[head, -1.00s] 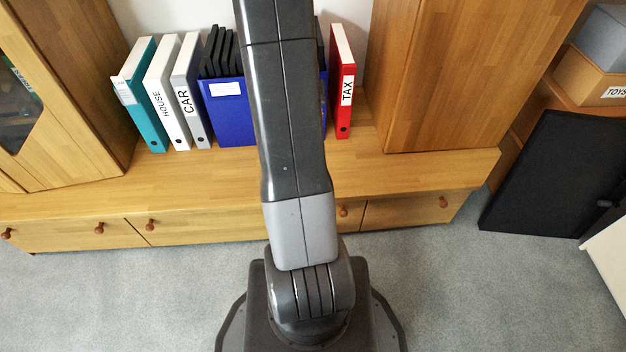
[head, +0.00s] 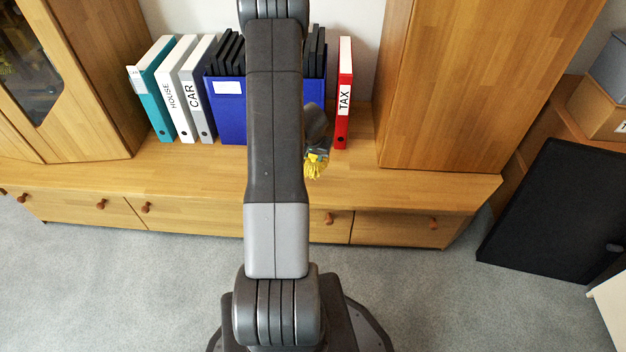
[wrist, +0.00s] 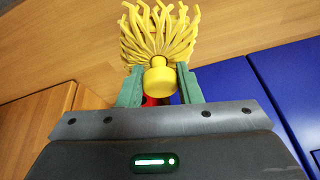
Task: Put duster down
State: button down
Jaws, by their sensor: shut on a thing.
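The duster (wrist: 160,40) has yellow strands and a yellow round end, and fills the top middle of the wrist view. My gripper (wrist: 158,88) is shut on it, with a green finger on each side of its yellow end. A bit of red shows beneath that end, between the fingers. In the head view the yellow duster (head: 316,166) shows just right of my arm, in front of the binders and over the wooden cabinet top (head: 420,182). My arm hides much of the gripper there. I cannot tell whether the duster touches the wood.
A blue box (head: 227,112) with dark folders stands behind my arm. Teal, white and grey binders (head: 188,95) stand left of it, a red TAX binder (head: 344,95) right. Tall cupboards (head: 470,80) close both ends. The cabinet top's front strip is clear.

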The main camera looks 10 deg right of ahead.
aim_at(313, 169)
jog(key=shift+f+b, duration=3.9)
jog(key=shift+f, duration=0.45)
jog(key=shift+f, duration=0.15)
jog(key=c, duration=1)
grip_release()
jog(key=p+v, duration=0.7)
jog(key=v, duration=0.5)
jog(key=shift+r, duration=0.2)
jog(key=b+x, duration=0.7)
jog(key=x, duration=0.5)
jog(key=shift+f, duration=0.2)
jog(key=shift+r+p, duration=1)
jog(key=shift+r, duration=0.1)
